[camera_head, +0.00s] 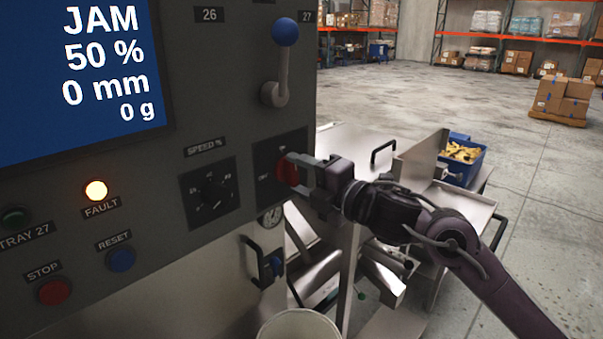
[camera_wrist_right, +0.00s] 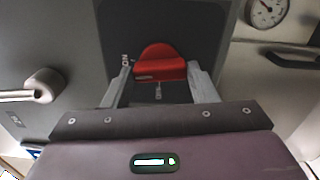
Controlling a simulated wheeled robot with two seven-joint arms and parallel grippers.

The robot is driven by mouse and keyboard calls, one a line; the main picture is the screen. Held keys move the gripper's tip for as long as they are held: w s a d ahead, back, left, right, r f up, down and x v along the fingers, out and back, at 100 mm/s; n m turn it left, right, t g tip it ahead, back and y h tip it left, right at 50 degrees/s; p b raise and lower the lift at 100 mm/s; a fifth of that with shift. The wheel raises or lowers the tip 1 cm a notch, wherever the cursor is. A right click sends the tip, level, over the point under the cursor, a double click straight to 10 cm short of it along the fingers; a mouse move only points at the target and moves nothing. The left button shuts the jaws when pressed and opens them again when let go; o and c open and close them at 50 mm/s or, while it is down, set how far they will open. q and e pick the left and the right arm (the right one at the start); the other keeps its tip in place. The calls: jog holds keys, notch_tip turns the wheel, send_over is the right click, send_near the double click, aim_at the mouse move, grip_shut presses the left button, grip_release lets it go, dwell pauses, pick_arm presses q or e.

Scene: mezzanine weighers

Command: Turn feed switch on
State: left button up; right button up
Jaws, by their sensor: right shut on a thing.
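The feed switch is a red rotary knob (camera_head: 287,171) on a dark plate at the right edge of the grey control panel. My right gripper (camera_head: 298,172) reaches in from the right and is shut on the red knob. In the right wrist view the red knob (camera_wrist_right: 159,64) sits between the two grey fingers of my right gripper (camera_wrist_right: 160,82), with small labels beside and below it. The fingers partly hide the knob and plate in the head view. My left gripper is not in view.
A blue screen (camera_head: 80,75) reads JAM, 50 %, 0 mm, 0 g. The fault lamp (camera_head: 96,190) glows orange. A lever with a blue ball (camera_head: 285,33) stands above the switch, a speed dial (camera_head: 211,192) to its left. A gauge (camera_wrist_right: 266,12) and metal handle lie close by.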

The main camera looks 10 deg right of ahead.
jog(key=shift+m, duration=0.7)
jog(key=o, duration=1)
jog(key=shift+s+d+f, duration=0.15)
jog(key=shift+s+d, duration=0.15)
jog(key=shift+s, duration=0.1)
jog(key=shift+b+v, duration=1.35)
jog(key=shift+v, duration=2.05)
